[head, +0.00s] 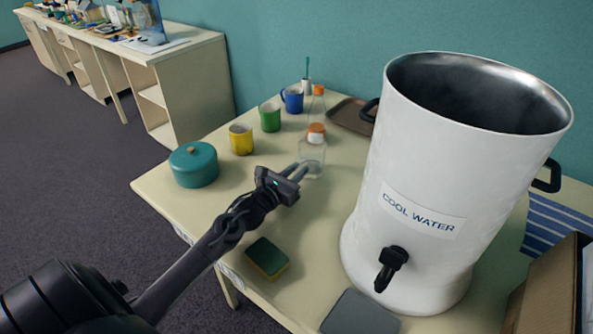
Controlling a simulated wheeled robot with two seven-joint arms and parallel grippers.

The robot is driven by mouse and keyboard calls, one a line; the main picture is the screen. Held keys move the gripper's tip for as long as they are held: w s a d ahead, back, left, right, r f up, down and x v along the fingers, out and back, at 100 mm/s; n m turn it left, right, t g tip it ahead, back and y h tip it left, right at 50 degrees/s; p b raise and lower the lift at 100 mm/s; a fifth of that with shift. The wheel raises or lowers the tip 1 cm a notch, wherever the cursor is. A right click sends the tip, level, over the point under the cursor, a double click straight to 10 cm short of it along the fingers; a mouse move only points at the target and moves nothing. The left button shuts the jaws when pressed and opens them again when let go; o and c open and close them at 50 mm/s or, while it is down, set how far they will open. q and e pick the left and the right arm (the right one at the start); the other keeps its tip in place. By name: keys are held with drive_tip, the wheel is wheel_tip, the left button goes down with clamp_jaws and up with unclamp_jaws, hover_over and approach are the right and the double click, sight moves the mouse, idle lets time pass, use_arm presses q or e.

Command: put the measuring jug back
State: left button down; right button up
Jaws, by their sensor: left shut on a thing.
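A clear see-through vessel (312,155), which looks like the measuring jug, stands upright or just above the cream table, left of the big white water urn. An orange cap shows at its top edge; I cannot tell whether the cap belongs to it or to a bottle behind. My left gripper (298,172) reaches in from the lower left, with its fingers shut at the vessel's near left side. The fingertips are partly lost against the clear wall. My right gripper is not in view.
The tall white urn (430,180) fills the right. A teal pot (194,165), yellow mug (241,139), green mug (270,117) and blue mug (292,99) stand left and behind. A sponge (267,257) lies in front; a brown tray (352,116) lies behind.

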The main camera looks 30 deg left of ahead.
use_arm(q)
drive_tip(key=shift+f, duration=0.1)
drive_tip(key=c, duration=1.7)
unclamp_jaws()
drive_tip(key=shift+f, duration=0.15)
drive_tip(key=shift+c, duration=0.2)
drive_tip(key=o, duration=0.4)
drive_tip(key=shift+o, duration=0.2)
drive_tip(key=shift+r, duration=0.3)
drive_tip(key=s, duration=0.2)
drive_tip(key=s+b, duration=0.1)
drive_tip(key=s, duration=0.3)
drive_tip(key=shift+s+a+f+b, duration=0.2)
drive_tip(key=shift+s+a+b, duration=0.05)
drive_tip(key=shift+s+b, duration=0.1)
drive_tip(key=shift+s+r, duration=0.1)
drive_tip(key=shift+s, duration=0.35)
drive_tip(key=shift+r, duration=0.1)
